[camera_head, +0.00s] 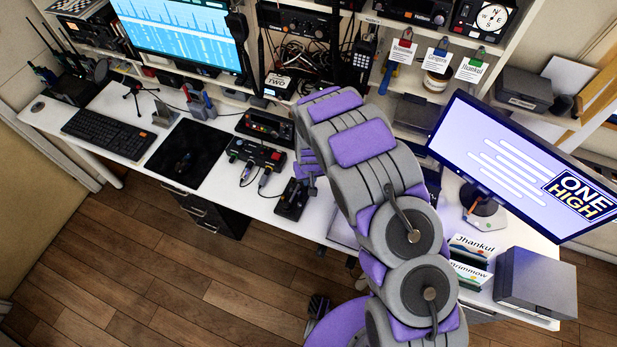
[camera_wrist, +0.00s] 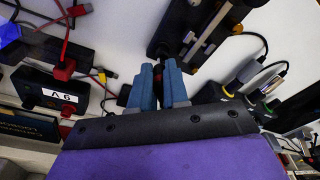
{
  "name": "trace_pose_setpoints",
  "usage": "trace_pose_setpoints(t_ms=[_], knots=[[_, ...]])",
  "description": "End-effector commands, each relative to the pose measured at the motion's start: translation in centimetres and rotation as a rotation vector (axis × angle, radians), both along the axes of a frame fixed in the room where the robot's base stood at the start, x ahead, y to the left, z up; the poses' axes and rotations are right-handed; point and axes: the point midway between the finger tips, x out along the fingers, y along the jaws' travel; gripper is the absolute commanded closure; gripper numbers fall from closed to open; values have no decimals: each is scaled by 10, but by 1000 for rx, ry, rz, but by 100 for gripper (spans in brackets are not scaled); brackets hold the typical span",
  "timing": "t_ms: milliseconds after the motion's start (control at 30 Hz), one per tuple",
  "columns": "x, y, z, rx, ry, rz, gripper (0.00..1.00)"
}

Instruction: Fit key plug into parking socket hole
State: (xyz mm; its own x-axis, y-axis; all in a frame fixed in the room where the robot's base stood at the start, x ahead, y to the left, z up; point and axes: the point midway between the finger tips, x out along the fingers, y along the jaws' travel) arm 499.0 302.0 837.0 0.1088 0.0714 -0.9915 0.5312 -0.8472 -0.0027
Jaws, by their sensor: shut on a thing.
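My gripper (camera_wrist: 159,75) has blue-grey fingers shut on a small dark thing, which I take for the key plug; the fingers hide most of it. In the wrist view the black key unit (camera_wrist: 188,38), with metal bars, lies just beyond and right of the fingertips. In the head view this unit (camera_head: 291,200) stands on the white desk beside my arm, which hides the fingertips. A black box with coloured knobs (camera_head: 257,154) has plugs and cables at its front; its plugs show right in the wrist view (camera_wrist: 245,85). I cannot tell which hole is the parking socket.
In the wrist view, a box labelled A6 (camera_wrist: 55,95) with red plugs and loose cables lies to the left. On the desk are a keyboard (camera_head: 108,133), a black mat (camera_head: 187,152) and a tilted monitor (camera_head: 515,172). Shelves with radios line the back.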

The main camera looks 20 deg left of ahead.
Motion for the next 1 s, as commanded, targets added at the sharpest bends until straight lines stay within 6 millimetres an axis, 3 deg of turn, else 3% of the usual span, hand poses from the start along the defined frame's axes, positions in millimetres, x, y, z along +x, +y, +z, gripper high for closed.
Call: trace_pose_setpoints(t_ms=[1000], knots=[[0,-1,-23,0,1,0,100]])
